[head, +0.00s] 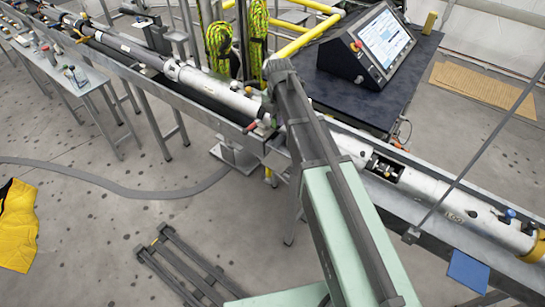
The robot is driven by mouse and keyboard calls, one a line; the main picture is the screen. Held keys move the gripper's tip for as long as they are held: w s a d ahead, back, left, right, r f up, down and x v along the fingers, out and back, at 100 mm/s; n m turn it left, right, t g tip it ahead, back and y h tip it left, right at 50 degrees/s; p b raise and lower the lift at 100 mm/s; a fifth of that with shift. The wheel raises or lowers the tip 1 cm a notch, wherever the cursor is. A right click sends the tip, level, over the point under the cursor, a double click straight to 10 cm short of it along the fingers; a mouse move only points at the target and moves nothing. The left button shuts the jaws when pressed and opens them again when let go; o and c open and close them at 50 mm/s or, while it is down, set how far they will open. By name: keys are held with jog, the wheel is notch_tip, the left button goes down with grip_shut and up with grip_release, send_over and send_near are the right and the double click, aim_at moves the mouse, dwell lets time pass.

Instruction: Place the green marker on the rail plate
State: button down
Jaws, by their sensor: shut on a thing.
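My arm crosses the middle of the view, pale green below and dark grey above. My gripper is not visible; the arm seems to hide it. I cannot make out the green marker. A flat blue plate (468,270) sits at the near side of the long metal rail (455,240) at the lower right. I cannot tell if it is the rail plate.
A long white tube (215,85) lies along the rail, with an opening (385,168) right of my arm. A dark table (345,90) with a slanted screen console (370,45) stands behind. Yellow-green ropes (218,48) hang nearby. A dark frame (185,265) lies on the floor.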

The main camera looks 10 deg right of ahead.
aim_at(277, 161)
notch_tip(277, 161, down, 20)
jog(key=b, duration=1.8)
jog(key=shift+w+r, duration=0.15)
jog(key=shift+r, duration=0.35)
jog(key=shift+f, duration=0.3)
jog(key=c, duration=1.1)
grip_release()
jog(key=shift+r, duration=0.1)
notch_tip(277, 161, up, 12)
jog(key=p, duration=1.2)
jog(key=shift+r+p, duration=0.25)
jog(key=shift+p, duration=0.1)
